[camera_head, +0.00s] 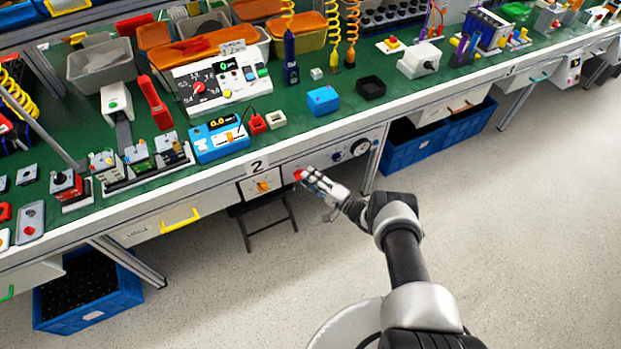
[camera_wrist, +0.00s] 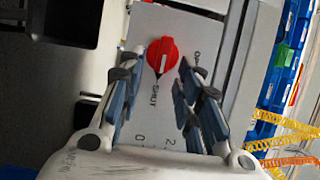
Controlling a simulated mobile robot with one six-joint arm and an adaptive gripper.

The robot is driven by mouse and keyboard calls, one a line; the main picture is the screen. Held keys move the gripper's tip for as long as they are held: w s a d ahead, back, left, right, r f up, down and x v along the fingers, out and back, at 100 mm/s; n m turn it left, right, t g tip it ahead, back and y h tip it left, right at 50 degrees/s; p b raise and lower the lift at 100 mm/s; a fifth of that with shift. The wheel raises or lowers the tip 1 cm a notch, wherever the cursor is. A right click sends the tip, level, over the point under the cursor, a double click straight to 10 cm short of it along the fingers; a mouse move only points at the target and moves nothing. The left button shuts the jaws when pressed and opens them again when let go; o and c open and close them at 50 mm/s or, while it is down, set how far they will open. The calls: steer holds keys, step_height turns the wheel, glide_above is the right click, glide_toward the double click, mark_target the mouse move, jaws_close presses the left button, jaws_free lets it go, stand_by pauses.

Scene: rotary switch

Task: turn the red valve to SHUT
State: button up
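The red valve (camera_wrist: 162,55) is a round knob on a pale panel in the wrist view. A short white mark on it lies roughly up and down the picture, its lower end towards the SHUT lettering. The SHUT lettering is below the knob; partly hidden lettering starting with "O" is to its right. My gripper (camera_wrist: 156,72) is open, with one finger left of the knob and one right of it; I cannot tell whether either touches. In the head view the valve (camera_head: 298,175) is on the bench front, just beyond my gripper's tip (camera_head: 304,177).
An orange knob (camera_head: 262,186) is left of the valve, and dark round knobs (camera_head: 359,147) are right of it on the bench front. The green bench top (camera_head: 330,130) above holds many devices. Blue crates (camera_head: 412,147) stand under the bench. The floor in front is clear.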

steer(key=v, duration=1.1)
steer(key=shift+s+d, duration=0.15)
steer(key=shift+d, duration=0.15)
